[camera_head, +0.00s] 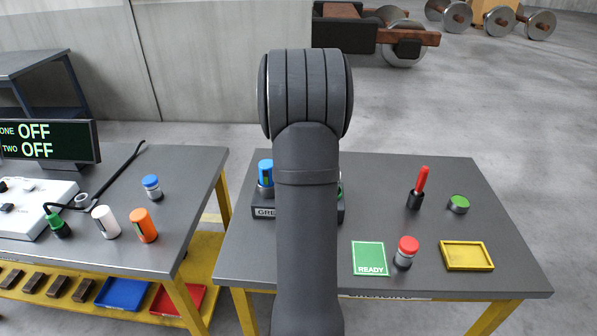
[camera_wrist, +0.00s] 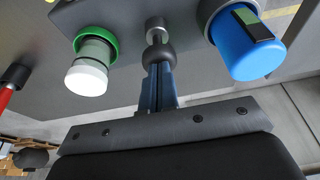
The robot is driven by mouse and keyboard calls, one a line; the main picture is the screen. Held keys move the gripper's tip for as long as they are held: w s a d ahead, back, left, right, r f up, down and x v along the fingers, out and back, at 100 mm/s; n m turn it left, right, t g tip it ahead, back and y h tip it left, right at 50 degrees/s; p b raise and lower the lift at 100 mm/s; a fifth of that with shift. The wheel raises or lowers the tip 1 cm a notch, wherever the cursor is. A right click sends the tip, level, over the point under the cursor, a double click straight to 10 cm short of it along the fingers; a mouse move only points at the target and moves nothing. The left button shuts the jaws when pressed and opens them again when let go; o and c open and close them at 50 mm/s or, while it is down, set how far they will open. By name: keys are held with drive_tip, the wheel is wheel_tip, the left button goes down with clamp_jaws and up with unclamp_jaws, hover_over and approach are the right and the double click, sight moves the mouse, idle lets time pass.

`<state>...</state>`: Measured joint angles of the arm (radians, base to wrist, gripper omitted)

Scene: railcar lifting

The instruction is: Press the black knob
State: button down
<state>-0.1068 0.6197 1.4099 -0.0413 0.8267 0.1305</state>
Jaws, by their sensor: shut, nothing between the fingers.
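The black knob (camera_wrist: 158,53) shows in the wrist view as a dark ball on a short metal stem (camera_wrist: 156,26). It sits between a white cylinder in a green ring (camera_wrist: 88,78) and a blue cylinder (camera_wrist: 246,50). My gripper (camera_wrist: 158,70) is shut and empty, with its fingertips right at the knob in the picture. I cannot tell whether they touch it. In the head view my own arm hides the knob and the gripper. The dark holder (camera_head: 264,211) and blue cylinder (camera_head: 265,172) show beside the arm.
On the right table (camera_head: 390,185) stand a red handle (camera_head: 421,180), a green-topped button (camera_head: 459,204), a red-topped button (camera_head: 407,249), a green READY card (camera_head: 369,258) and a yellow tray (camera_head: 467,267). The left table holds a display reading OFF (camera_head: 50,141) and several bottles.

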drive_tip(key=v, duration=1.1)
drive_tip(key=shift+r, duration=0.4)
drive_tip(key=shift+w, duration=0.1)
